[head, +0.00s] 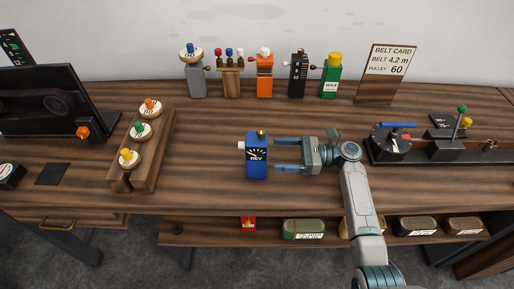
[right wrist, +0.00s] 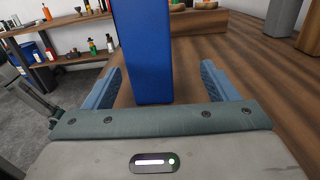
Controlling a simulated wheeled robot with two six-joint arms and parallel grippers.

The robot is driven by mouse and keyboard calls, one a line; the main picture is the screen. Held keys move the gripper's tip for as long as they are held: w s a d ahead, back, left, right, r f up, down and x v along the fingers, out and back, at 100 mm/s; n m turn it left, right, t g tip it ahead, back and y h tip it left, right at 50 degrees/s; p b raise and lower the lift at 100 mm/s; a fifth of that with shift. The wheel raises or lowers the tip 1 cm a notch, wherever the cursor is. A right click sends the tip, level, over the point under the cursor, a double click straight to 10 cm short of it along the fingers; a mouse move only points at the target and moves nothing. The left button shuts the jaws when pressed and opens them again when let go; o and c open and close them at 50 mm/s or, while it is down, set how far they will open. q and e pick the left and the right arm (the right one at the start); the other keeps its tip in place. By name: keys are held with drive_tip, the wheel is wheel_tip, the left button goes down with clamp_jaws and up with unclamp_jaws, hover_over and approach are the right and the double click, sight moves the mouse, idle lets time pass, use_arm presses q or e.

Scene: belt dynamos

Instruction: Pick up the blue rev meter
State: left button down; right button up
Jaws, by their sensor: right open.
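The blue rev meter (head: 257,160) stands upright on the wooden bench near its front middle, with a dial marked REV, a dark knob on top and a pale stub on its left side. My right gripper (head: 276,155) is open, reaching in from the right with its fingers level and pointing at the meter. In the right wrist view the blue meter (right wrist: 144,50) rises between the two open fingers (right wrist: 158,85), with gaps on both sides; its top is out of that view. My left gripper is not in view.
A wooden rack (head: 143,155) with several coloured-knob pulleys stands left of the meter. A row of devices, including an orange one (head: 264,75) and a green WAX bottle (head: 331,78), stands at the back. A belt card (head: 388,65) and dark machine (head: 440,148) are to the right.

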sight(250, 154)
drive_tip(key=a, duration=0.2)
drive_tip(key=s+a, duration=0.1)
drive_tip(key=a, duration=0.1)
drive_tip(key=shift+r+b, duration=0.35)
drive_tip(key=shift+b, duration=0.05)
drive_tip(key=shift+a, duration=0.3)
drive_tip(key=shift+w+a+f, duration=0.1)
drive_tip(key=shift+a, duration=0.2)
drive_tip(key=a, duration=0.1)
drive_tip(key=a+b, duration=0.1)
drive_tip(key=a, duration=0.1)
drive_tip(key=a+b, duration=0.1)
drive_tip(key=shift+s+a+r, duration=0.2)
drive_tip(key=shift+s+r, duration=0.05)
drive_tip(key=shift+a, duration=0.15)
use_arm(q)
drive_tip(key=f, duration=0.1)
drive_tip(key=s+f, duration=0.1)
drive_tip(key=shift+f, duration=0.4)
use_arm(e)
drive_tip(key=shift+w, duration=0.1)
drive_tip(key=c, duration=0.3)
drive_tip(key=shift+r, duration=0.1)
drive_tip(key=c, duration=1.3)
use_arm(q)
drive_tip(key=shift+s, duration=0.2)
use_arm(e)
drive_tip(key=shift+o, duration=0.2)
